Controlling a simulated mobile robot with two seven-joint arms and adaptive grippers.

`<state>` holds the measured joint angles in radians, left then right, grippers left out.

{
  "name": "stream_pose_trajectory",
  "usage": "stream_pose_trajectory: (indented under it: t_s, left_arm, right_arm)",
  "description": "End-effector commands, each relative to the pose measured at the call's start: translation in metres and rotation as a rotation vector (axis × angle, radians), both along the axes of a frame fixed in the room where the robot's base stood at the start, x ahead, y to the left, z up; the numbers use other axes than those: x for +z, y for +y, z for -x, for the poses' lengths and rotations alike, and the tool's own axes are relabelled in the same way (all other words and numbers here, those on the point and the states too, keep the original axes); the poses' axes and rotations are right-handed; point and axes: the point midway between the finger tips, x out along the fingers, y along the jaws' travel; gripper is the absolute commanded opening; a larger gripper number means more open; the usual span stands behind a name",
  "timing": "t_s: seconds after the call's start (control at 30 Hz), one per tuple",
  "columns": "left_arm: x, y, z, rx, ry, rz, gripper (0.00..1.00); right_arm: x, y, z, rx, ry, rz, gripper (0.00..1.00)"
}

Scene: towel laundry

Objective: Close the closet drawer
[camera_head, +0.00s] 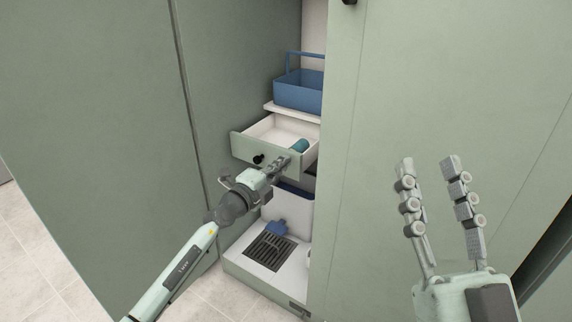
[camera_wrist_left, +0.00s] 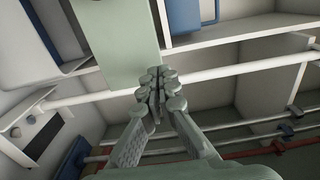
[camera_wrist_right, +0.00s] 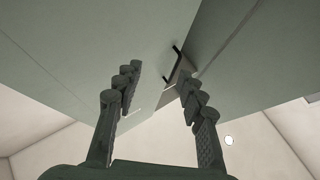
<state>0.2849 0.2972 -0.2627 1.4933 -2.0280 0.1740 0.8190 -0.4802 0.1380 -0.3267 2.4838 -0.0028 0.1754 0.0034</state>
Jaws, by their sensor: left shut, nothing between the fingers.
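The closet drawer (camera_head: 247,150) is pulled out, with a pale green front, a black round knob and a white inside. A teal rolled item (camera_head: 300,146) lies in it at the right. My left gripper (camera_head: 285,163) is shut and empty, with its fingertips at the right part of the drawer front. In the left wrist view the fingertips (camera_wrist_left: 158,80) meet the lower edge of the pale green drawer front (camera_wrist_left: 115,45); I cannot tell if they touch it. My right gripper (camera_head: 428,165) is open and empty in front of the closed green panel on the right.
A blue caddy (camera_head: 298,94) stands on the shelf above the drawer. Below are a white bin (camera_head: 290,205), a blue object (camera_head: 279,227) and a dark grate (camera_head: 269,250) on the closet floor. A green door (camera_head: 225,60) stands to the left.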

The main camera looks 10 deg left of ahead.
Motion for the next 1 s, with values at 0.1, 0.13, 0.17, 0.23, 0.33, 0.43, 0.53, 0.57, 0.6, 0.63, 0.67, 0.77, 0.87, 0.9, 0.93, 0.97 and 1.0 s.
stream_pose_trajectory:
  t_s: [0.1, 0.13, 0.17, 0.23, 0.33, 0.43, 0.53, 0.57, 0.6, 0.63, 0.67, 0.77, 0.87, 0.9, 0.93, 0.97, 1.0]
  left_arm:
    - [-0.001, -0.004, -0.012, 0.0, -0.001, -0.001, 0.0]
    - [-0.001, -0.005, -0.014, 0.0, 0.0, 0.0, 0.0]
    - [-0.001, -0.005, -0.015, 0.0, 0.0, 0.0, 0.0]
    - [-0.001, -0.006, -0.017, 0.0, 0.001, 0.0, 0.0]
    - [0.0, -0.007, -0.018, 0.0, 0.0, 0.0, 0.0]
    - [0.0, -0.006, -0.017, 0.0, 0.0, 0.0, 0.0]
    - [0.0, -0.006, -0.017, 0.0, 0.0, 0.0, 0.0]
    - [0.0, -0.006, -0.017, 0.0, 0.0, 0.0, 0.0]
    - [0.0, -0.007, -0.018, 0.0, 0.0, 0.0, 0.0]
    - [0.0, -0.007, -0.019, 0.0, 0.0, 0.001, 0.0]
    - [0.0, -0.007, -0.02, 0.0, 0.0, 0.001, 0.0]
    - [0.0, -0.01, -0.027, 0.0, 0.0, 0.002, 0.0]
    - [-0.001, -0.015, -0.039, 0.0, -0.001, 0.004, 0.0]
    - [-0.001, -0.017, -0.046, 0.001, -0.001, 0.004, 0.0]
    - [-0.001, -0.019, -0.051, 0.0, -0.002, 0.004, 0.0]
    - [-0.001, -0.021, -0.057, 0.001, -0.001, 0.005, 0.0]
    - [-0.002, -0.024, -0.066, 0.001, -0.001, 0.004, 0.0]
  right_arm:
    - [0.006, -0.004, 0.005, -0.005, -0.061, -0.019, 0.4]
    - [0.008, -0.004, 0.005, -0.006, -0.071, -0.022, 0.4]
    - [0.009, -0.005, 0.006, -0.006, -0.078, -0.025, 0.4]
    - [0.011, -0.005, 0.007, -0.008, -0.091, -0.029, 0.4]
    - [0.012, -0.006, 0.008, -0.008, -0.096, -0.031, 0.4]
    - [0.012, -0.006, 0.008, -0.008, -0.096, -0.031, 0.4]
    - [0.012, -0.006, 0.008, -0.008, -0.095, -0.031, 0.4]
    - [0.012, -0.006, 0.008, -0.008, -0.095, -0.031, 0.4]
    - [0.012, -0.006, 0.008, -0.008, -0.096, -0.031, 0.4]
    - [0.012, -0.006, 0.008, -0.008, -0.097, -0.032, 0.4]
    - [0.012, -0.006, 0.008, -0.008, -0.099, -0.032, 0.4]
    - [0.012, -0.007, 0.01, -0.009, -0.114, -0.036, 0.4]
    - [0.017, -0.01, 0.015, -0.014, -0.167, -0.054, 0.4]
    - [0.019, -0.011, 0.017, -0.016, -0.192, -0.062, 0.4]
    - [0.021, -0.013, 0.019, -0.017, -0.212, -0.068, 0.4]
    - [0.023, -0.014, 0.022, -0.019, -0.235, -0.077, 0.4]
    - [0.025, -0.016, 0.026, -0.022, -0.27, -0.087, 0.4]
